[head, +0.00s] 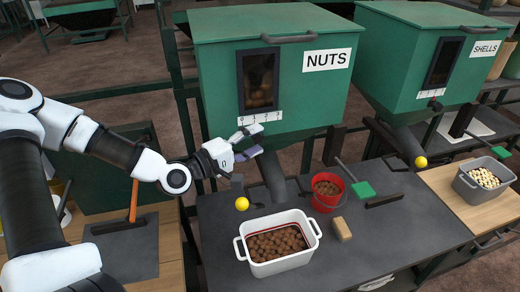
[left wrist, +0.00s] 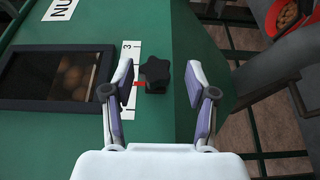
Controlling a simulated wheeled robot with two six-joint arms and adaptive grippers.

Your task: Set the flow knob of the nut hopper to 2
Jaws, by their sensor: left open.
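The nut hopper (head: 210,75) is a green box labelled NUTS with a dark window and a white number strip (head: 265,116) under it. My left gripper (head: 253,142) is open just below that strip. In the left wrist view the black flow knob (left wrist: 155,73) lies between the open fingers of my left gripper (left wrist: 161,80), with a gap on each side. Its red pointer (left wrist: 139,84) points at the middle part of the strip (left wrist: 128,110). A 3 shows at one end; the left finger hides other numbers. My right gripper is not in view.
A white tub of nuts (head: 268,272), a red bucket (head: 325,203) and a tan block (head: 342,229) stand on the dark table (head: 400,232) below. A yellow ball (head: 242,204) is near the hopper's chute. The SHELLS hopper (head: 395,60) stands to the right.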

